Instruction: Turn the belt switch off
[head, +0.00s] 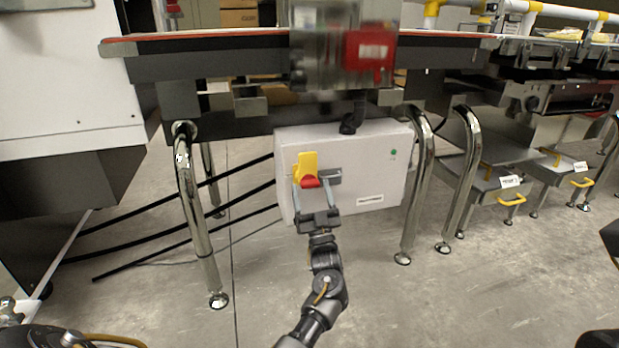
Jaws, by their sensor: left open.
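The belt switch is a red knob (310,182) at the lower part of an upright yellow plate (306,163). It sits on the front left of a light grey control box (372,170) under the conveyor. My left gripper (317,182) reaches up from below with its fingers spread, one on each side of the red knob as seen here. No object shows held in it. I cannot tell whether the fingers touch the knob, and its exact turn angle is hard to read. My right gripper does not show.
The conveyor frame (220,66) with a blurred red-and-grey unit (365,52) overhangs the box. Shiny bent legs (192,205) stand on both sides. Black cables (165,217) run left from the box. The concrete floor in front is open.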

